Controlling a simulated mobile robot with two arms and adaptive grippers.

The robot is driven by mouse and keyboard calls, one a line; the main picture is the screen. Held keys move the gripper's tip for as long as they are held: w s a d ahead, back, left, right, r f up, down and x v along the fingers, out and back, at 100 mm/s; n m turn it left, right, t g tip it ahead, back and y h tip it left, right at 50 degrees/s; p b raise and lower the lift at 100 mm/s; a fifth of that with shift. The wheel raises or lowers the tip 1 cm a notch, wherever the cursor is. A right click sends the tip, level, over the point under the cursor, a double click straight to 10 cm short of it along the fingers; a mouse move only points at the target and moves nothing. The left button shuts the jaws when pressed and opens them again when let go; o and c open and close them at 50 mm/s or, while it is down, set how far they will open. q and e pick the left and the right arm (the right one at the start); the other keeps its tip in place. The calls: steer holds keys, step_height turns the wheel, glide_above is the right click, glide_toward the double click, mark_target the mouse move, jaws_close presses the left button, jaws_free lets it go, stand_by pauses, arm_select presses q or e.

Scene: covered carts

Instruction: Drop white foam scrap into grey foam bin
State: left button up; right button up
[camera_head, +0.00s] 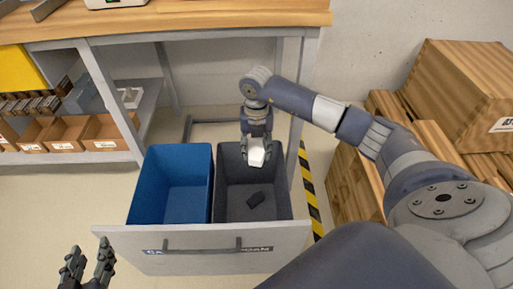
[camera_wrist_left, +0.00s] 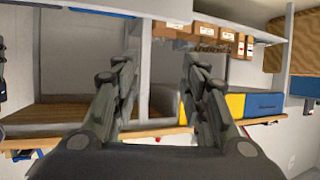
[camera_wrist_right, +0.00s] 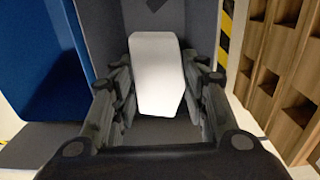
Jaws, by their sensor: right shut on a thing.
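The white foam scrap (camera_head: 257,155) is held between the fingers of my right gripper (camera_head: 257,160), above the back part of the grey bin (camera_head: 224,190). In the right wrist view the scrap (camera_wrist_right: 157,75) is pale and blocky, with a finger on each side, and the grey bin (camera_wrist_right: 202,25) lies beyond it. A small dark piece (camera_head: 256,199) lies inside the grey bin. My left gripper (camera_head: 87,262) is at the lower left, in front of the drawer and away from the bins. In the left wrist view its fingers (camera_wrist_left: 158,85) are apart with nothing between them.
A blue bin (camera_head: 170,195) stands left of the grey bin, behind a pale drawer front (camera_head: 205,262) with a dark handle. A workbench (camera_head: 180,25) runs along the back. Wooden crates (camera_head: 455,85) stand at the right, past a yellow-black floor stripe (camera_head: 309,190).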

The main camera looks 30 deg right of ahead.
mark_target(256, 150)
arm_select(q)
steer(key=shift+w+d+r+t+h+b, duration=0.15)
steer(key=shift+w+r+t, duration=0.2)
steer(key=shift+r, duration=0.3)
steer(key=shift+w+d+r+t+h+b, duration=0.1)
steer(key=shift+w+d+r+t, duration=0.15)
steer(key=shift+r+t, duration=0.3)
steer(key=shift+w+d+r+t+h+b, duration=0.15)
steer(key=shift+w+r+t, duration=0.2)
steer(key=shift+r, duration=0.4)
arm_select(e)
steer(key=shift+f, duration=0.5)
steer(key=o, duration=0.8)
step_height(256, 150, up, 12)
arm_select(q)
steer(key=shift+s+a, duration=0.1)
arm_select(e)
steer(key=shift+s+f, duration=0.1)
